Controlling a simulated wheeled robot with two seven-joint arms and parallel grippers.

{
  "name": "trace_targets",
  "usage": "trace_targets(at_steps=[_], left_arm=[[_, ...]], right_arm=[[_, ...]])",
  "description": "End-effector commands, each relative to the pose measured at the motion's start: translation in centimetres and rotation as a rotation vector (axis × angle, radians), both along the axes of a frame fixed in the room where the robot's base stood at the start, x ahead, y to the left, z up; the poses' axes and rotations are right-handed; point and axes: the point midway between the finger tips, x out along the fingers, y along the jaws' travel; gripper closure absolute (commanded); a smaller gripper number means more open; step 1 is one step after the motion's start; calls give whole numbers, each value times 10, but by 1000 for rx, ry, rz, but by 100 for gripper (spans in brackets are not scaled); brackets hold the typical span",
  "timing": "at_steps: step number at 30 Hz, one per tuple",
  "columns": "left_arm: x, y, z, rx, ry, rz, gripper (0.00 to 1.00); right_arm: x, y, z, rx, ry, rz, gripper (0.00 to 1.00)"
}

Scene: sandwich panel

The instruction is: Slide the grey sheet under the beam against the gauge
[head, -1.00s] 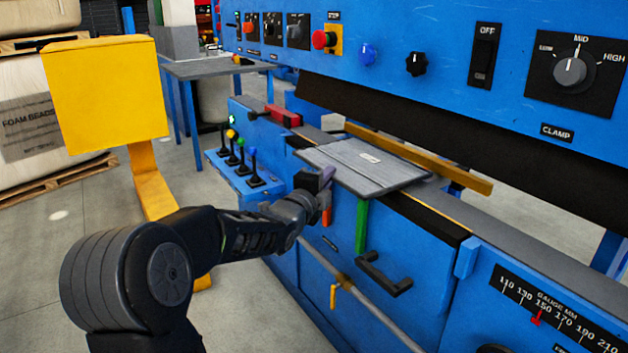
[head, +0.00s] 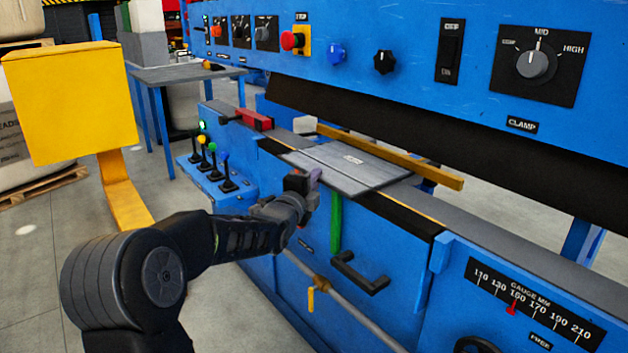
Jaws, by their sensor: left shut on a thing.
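The grey sheet (head: 362,170) lies flat on the blue machine's bed, with a small pale label on top. My left gripper (head: 311,180) is at its near left edge and is shut on it; the fingertips are small and partly hidden. The dark beam (head: 400,129) runs above the bed, behind and higher than the sheet. A yellow bar (head: 425,172), perhaps the gauge stop, runs behind the sheet's far edge. I cannot tell whether they touch. The gauge scale (head: 535,305) on the front right has a red pointer near 150–160. My right gripper is not in view.
A red block (head: 254,120) sits on the bed left of the sheet. A green strip (head: 336,222) and a black handle (head: 358,272) are on the front below. Several levers (head: 212,165) stand at the left. A yellow box on a post (head: 70,100) stands left of my arm.

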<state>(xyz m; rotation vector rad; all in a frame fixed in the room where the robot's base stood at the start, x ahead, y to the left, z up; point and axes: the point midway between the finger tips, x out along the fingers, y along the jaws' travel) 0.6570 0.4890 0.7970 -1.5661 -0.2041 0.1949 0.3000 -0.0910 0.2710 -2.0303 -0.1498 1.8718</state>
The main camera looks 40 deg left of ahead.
Motion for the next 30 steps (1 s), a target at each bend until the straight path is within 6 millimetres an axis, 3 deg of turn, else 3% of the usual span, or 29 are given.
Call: trace_targets(at_steps=[10,11,19,30], left_arm=[[6,-2,1,0,-4,0,100],[5,-1,1,0,-4,0,89],[5,-1,1,1,-2,0,67],[1,-2,-1,-1,2,0,66]], right_arm=[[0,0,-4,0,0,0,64],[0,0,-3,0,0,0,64],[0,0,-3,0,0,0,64],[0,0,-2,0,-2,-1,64]])
